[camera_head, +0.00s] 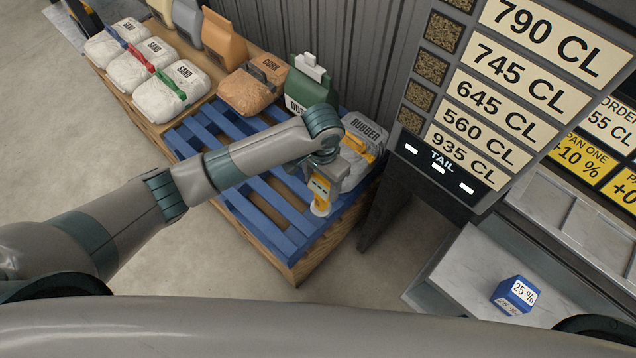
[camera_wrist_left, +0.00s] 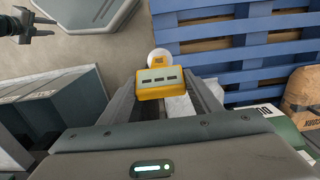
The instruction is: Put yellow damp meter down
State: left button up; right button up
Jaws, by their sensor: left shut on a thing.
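The yellow damp meter (camera_head: 321,187) is upright between the fingers of my left gripper (camera_head: 325,172), just over the front right part of the blue pallet (camera_head: 262,222). In the left wrist view the meter (camera_wrist_left: 166,83) sits between the fingertips, with a display panel facing the camera and a white round part beyond it. I cannot tell whether its lower end touches the pallet slats. My right gripper (camera_wrist_left: 40,27) shows small at the top left of the left wrist view, its fingers apart and empty.
A price board (camera_head: 480,90) rises to the right. Bare slats lie left of the meter.

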dwell(0.3)
pick_arm(q)
jog(key=s+a+r+n+b, duration=0.1)
jog(key=s+a+r+n, duration=0.2)
jog(key=a, duration=0.5)
jog(key=s+a+r+n+b, duration=0.1)
jog(key=s+a+r+n, duration=0.3)
jog(key=a, duration=0.5)
notch_tip(320, 180, up, 2)
jog(key=shift+s+a+r+n, duration=0.1)
jog(key=shift+s+a+n, duration=0.2)
jog(key=shift+s, duration=0.3)
